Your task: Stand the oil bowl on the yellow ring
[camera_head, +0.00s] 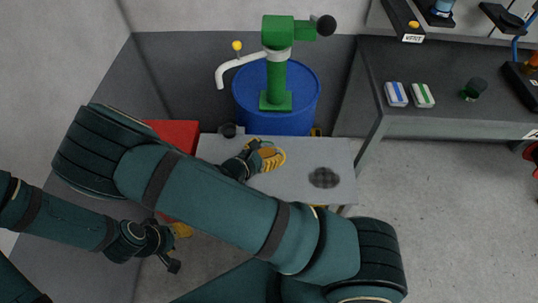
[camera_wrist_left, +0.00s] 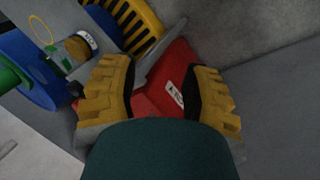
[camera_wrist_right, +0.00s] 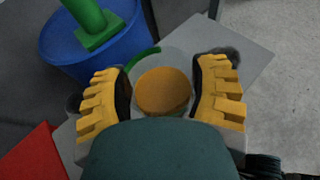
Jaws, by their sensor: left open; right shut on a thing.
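The oil bowl (camera_wrist_right: 162,92) is clear-walled with amber oil in it. My right gripper (camera_head: 268,158) is shut on it, one finger on each side, over the grey table (camera_head: 215,150). In the left wrist view the bowl (camera_wrist_left: 76,50) shows a white label. In the head view I cannot pick the bowl out from the yellow fingers. My left gripper (camera_wrist_left: 157,88) is open and empty, low at the left in the head view.
A blue drum (camera_head: 245,105) with a green pump (camera_head: 276,85) stands behind the table. A red box (camera_head: 175,133) is left of it. A dark round patch (camera_head: 324,178) lies on the table's right. A dark bench (camera_head: 440,75) is at right.

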